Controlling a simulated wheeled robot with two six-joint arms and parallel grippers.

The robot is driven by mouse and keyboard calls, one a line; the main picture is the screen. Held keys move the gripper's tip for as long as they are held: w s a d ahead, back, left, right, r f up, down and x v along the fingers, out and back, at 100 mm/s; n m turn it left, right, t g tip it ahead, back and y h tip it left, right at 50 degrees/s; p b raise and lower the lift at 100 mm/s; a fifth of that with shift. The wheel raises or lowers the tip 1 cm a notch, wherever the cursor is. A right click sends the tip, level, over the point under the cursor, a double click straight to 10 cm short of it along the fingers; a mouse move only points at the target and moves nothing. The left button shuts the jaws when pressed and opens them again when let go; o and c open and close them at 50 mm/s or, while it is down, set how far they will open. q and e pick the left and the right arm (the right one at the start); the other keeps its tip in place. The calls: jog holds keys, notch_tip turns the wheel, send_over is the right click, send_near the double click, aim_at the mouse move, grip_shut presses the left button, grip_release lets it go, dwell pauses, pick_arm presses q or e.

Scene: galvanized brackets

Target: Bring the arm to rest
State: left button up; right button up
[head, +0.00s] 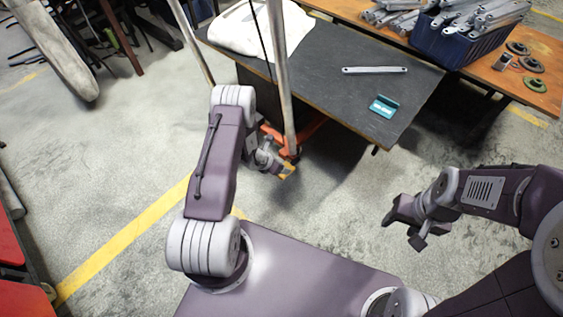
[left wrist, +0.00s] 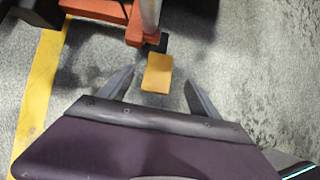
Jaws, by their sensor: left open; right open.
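My left gripper (head: 277,167) hangs over the floor in front of the dark table, close to the orange-based metal stand. In the left wrist view its two fingers (left wrist: 159,77) are spread with nothing gripped. A small yellow block (left wrist: 157,73) shows beyond and between them; I cannot tell its distance. My right gripper (head: 400,228) is at the right in the head view, open and empty over bare floor. My left arm is bent, with its wrist low in front of my base.
The dark table (head: 330,95) holds a grey bracket (head: 375,69), a teal item (head: 384,106) and a white sack (head: 262,25). Behind is an orange bench with a blue bin (head: 455,40) of brackets. Metal poles (head: 281,80) rise near my left arm. Floor between the grippers is clear.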

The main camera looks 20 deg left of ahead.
dwell(0.5)
pick_arm(q)
jog(key=d+r+m+g+h+p, duration=0.1)
jog(key=d+r+m+h, duration=0.2)
jog(key=d+r+m, duration=0.55)
jog(key=s+d+r+m+g+y+p, duration=0.15)
jog(key=s+r+m+g, duration=0.25)
jog(key=s+r+m, duration=1.1)
jog(key=s+a+r+m+y+p, duration=0.2)
jog(key=s+a+r+m+y, duration=0.3)
jog(key=r+m, duration=0.35)
notch_tip(320, 180, up, 36)
jog(key=h+p, duration=0.1)
jog(key=p, duration=3.6)
jog(key=shift+s+d, duration=0.15)
jog(key=shift+s, duration=0.1)
jog(key=shift+f+h, duration=0.1)
jog(key=shift+h, duration=0.15)
